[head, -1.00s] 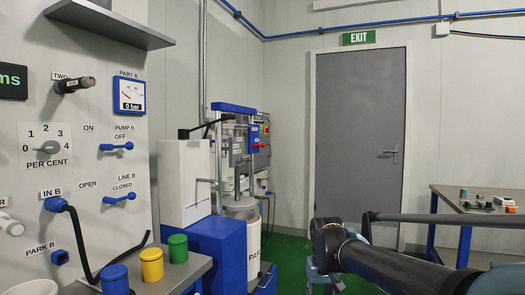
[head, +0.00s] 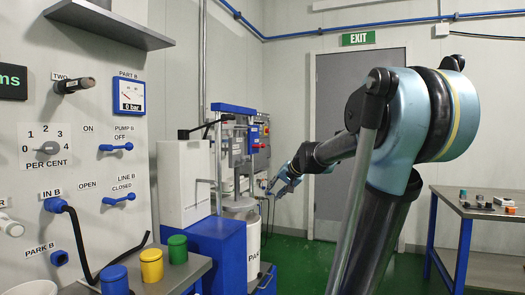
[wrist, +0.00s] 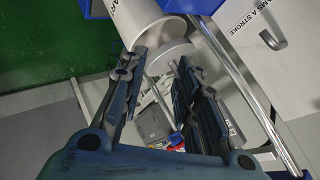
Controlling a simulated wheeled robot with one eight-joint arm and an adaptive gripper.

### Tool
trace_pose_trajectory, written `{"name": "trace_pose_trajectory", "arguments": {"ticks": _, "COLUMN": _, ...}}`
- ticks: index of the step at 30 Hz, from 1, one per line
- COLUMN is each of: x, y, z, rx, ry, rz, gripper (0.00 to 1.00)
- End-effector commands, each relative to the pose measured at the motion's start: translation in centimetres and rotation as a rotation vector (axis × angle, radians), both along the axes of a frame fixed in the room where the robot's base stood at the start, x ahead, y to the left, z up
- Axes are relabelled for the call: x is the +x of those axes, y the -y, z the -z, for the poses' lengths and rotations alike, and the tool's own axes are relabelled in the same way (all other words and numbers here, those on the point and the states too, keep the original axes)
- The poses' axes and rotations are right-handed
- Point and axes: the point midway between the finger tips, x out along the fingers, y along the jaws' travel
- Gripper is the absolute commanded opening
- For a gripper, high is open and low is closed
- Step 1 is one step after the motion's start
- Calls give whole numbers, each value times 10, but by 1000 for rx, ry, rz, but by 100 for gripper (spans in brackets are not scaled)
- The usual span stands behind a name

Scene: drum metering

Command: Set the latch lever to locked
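I cannot pick out a part marked as the latch lever in either view. The metering stand with a blue top (head: 234,108) and upright metal rods is left of centre in the head view. A black lever (head: 205,126) juts from its top left. A white drum (head: 253,243) stands below, and its white cylinder also shows in the wrist view (wrist: 143,18). My gripper (head: 277,186) is beside the stand, to its right in the head view. In the wrist view my gripper's fingers (wrist: 160,62) are apart, with nothing held between them.
A grey panel with a red knob (head: 265,130) is behind the stand. The left wall panel carries blue levers for Pump B (head: 117,147) and Line B (head: 119,199). Blue, yellow and green cups stand on a bench (head: 190,268). A table (head: 450,204) is at right; green floor lies between.

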Motion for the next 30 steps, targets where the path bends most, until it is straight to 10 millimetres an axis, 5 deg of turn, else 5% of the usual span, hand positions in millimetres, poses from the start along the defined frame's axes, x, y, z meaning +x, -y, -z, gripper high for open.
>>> {"name": "trace_pose_trajectory", "arguments": {"ticks": 9, "x": 138, "y": -9, "z": -85, "rx": 256, "ry": 125, "rz": 147, "gripper": 30}}
{"name": "trace_pose_trajectory", "arguments": {"ticks": 21, "x": 295, "y": 7, "z": -155, "rx": 570, "ry": 239, "rz": 359, "gripper": 30}}
{"name": "trace_pose_trajectory", "arguments": {"ticks": 30, "x": 347, "y": 19, "z": -170, "rx": 685, "ry": 269, "rz": 446, "gripper": 30}}
